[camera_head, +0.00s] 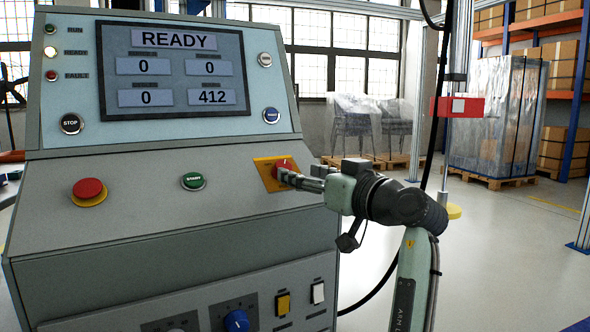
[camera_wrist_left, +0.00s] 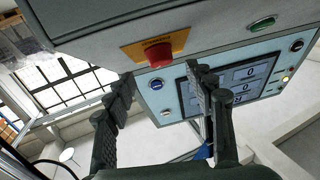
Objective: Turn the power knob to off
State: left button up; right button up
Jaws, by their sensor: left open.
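The power knob (camera_head: 284,168) is a red knob on a yellow plate (camera_head: 266,174), at the right end of the grey console's sloping panel. In the left wrist view the red knob (camera_wrist_left: 158,54) stands out from its yellow plate, whose label is too small to read. My left gripper (camera_head: 290,178) is right in front of the knob and partly covers it in the head view. In the left wrist view the open fingers (camera_wrist_left: 162,84) have the knob above and beyond the gap between their tips. I see no grip on it. My right gripper is not in view.
The console (camera_head: 150,240) carries a red mushroom button (camera_head: 89,190), a green start button (camera_head: 193,181) and a screen (camera_head: 175,68) reading READY. A blue knob (camera_head: 236,320) and rocker switches sit lower down. A red box (camera_head: 457,107) hangs at the right. Open floor lies right of the console.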

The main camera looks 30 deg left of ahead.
pick_arm(q)
jog(key=shift+x, duration=2.4)
jog(key=shift+c, duration=0.4)
